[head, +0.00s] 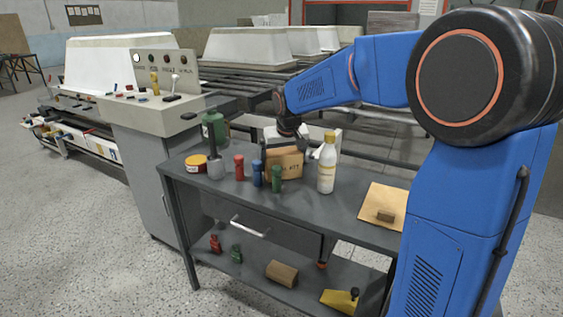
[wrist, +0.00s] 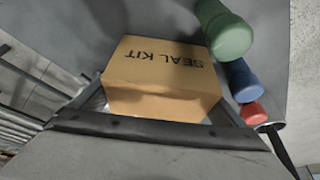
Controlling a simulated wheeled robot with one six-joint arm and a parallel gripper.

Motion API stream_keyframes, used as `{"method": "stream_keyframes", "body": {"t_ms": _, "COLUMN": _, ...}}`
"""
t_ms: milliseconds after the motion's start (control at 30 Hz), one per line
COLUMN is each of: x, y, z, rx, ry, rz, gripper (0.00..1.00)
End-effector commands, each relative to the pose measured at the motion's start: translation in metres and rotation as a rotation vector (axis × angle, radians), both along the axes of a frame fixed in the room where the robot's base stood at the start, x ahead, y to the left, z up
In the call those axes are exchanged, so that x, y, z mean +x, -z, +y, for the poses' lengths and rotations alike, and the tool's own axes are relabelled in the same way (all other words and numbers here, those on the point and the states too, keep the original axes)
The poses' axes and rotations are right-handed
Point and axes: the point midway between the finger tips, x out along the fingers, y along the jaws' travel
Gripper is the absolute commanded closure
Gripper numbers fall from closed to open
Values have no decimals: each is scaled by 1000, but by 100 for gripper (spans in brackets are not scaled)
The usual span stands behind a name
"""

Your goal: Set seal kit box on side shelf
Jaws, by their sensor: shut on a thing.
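The seal kit box (head: 285,166) is a tan carton at the bench top, partly behind small bottles. In the wrist view the seal kit box (wrist: 160,75) shows its "SEAL KIT" lettering upside down. My gripper (head: 289,150) reaches down from behind and is shut on the box. I cannot tell if the box touches the bench top or is slightly raised. The grey bench (head: 330,205) has a lower shelf (head: 255,277) beneath its drawer; I cannot tell which surface is the side shelf.
Green (head: 277,178), blue (head: 257,174) and red (head: 239,167) bottles stand close to the box. A white bottle (head: 326,170) stands right of it. A grey cup (head: 215,168) and yellow tin (head: 196,164) are left. A brown block (head: 282,273) lies on the lower shelf.

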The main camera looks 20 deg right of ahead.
Motion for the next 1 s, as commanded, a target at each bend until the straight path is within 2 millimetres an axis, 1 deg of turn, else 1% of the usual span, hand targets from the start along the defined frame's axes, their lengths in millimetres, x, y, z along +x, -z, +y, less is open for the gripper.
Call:
{"method": "stream_keyframes", "body": {"t_ms": 267, "x": 0, "y": 2, "z": 0, "rx": 0, "ry": 0, "rz": 0, "gripper": 38}}
{"method": "stream_keyframes", "body": {"t_ms": 300, "x": 0, "y": 2, "z": 0, "rx": 0, "ry": 0, "rz": 0, "gripper": 0}}
{"method": "stream_keyframes", "body": {"t_ms": 533, "x": 0, "y": 1, "z": 0, "rx": 0, "ry": 0, "rz": 0, "gripper": 0}}
{"method": "stream_keyframes", "body": {"t_ms": 667, "x": -1, "y": -5, "z": 0, "rx": 0, "ry": 0, "rz": -1, "gripper": 0}}
{"method": "stream_keyframes", "body": {"t_ms": 767, "x": -6, "y": -17, "z": 0, "rx": 0, "ry": 0, "rz": -3, "gripper": 0}}
{"method": "stream_keyframes", "body": {"t_ms": 867, "x": -13, "y": -34, "z": 0, "rx": 0, "ry": 0, "rz": -3, "gripper": 0}}
{"method": "stream_keyframes", "body": {"t_ms": 1000, "x": -24, "y": -60, "z": 0, "rx": 0, "ry": 0, "rz": -3, "gripper": 0}}
